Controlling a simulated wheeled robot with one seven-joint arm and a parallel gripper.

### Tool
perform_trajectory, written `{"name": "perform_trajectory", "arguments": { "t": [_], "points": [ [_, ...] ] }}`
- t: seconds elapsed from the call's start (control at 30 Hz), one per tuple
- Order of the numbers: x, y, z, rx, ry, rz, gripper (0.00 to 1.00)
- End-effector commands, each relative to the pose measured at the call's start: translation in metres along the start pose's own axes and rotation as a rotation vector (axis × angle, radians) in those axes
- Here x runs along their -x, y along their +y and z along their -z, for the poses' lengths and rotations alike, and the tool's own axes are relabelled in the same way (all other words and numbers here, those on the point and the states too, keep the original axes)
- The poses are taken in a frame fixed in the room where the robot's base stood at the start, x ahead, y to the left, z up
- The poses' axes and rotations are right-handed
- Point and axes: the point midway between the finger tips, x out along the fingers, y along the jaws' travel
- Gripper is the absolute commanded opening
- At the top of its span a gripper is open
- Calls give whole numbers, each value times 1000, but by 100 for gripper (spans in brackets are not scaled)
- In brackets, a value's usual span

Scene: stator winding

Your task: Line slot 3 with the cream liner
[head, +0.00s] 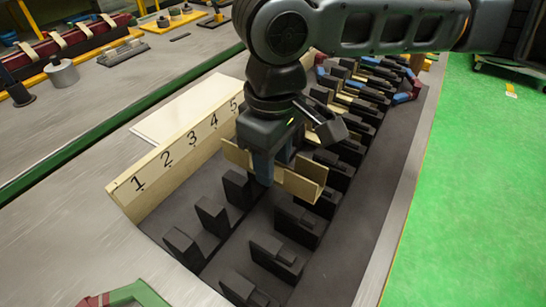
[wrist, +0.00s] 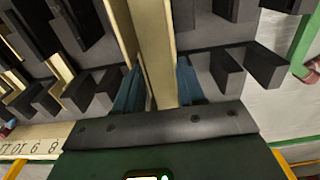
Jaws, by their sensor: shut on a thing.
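My gripper (head: 266,170) points down and is shut on the cream liner (head: 303,183), a long folded channel. Its blue fingers press the liner's two sides in the wrist view (wrist: 155,90). The liner (wrist: 156,45) runs away from the palm, with dark teeth on both sides of it. In the head view it lies crosswise over the rows of dark teeth (head: 212,215), near the labels 3 to 5. The label for slot 3 (head: 192,136) shows on the cream number strip (head: 150,185). I cannot tell whether the liner touches the teeth or which slot is under it.
Farther slots hold cream strips, with blue and red pieces (head: 402,97) at the far end. A cream sheet (head: 185,108) lies behind the number strip. Tools and a metal weight (head: 62,75) stand at the upper left.

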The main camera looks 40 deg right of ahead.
Motion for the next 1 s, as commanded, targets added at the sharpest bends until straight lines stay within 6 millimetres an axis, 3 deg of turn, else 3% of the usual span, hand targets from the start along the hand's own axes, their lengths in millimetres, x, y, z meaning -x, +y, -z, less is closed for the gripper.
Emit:
{"name": "perform_trajectory", "arguments": {
  "t": [1.0],
  "points": [
    [-27,0,-1,0,0,0,22]
  ]
}}
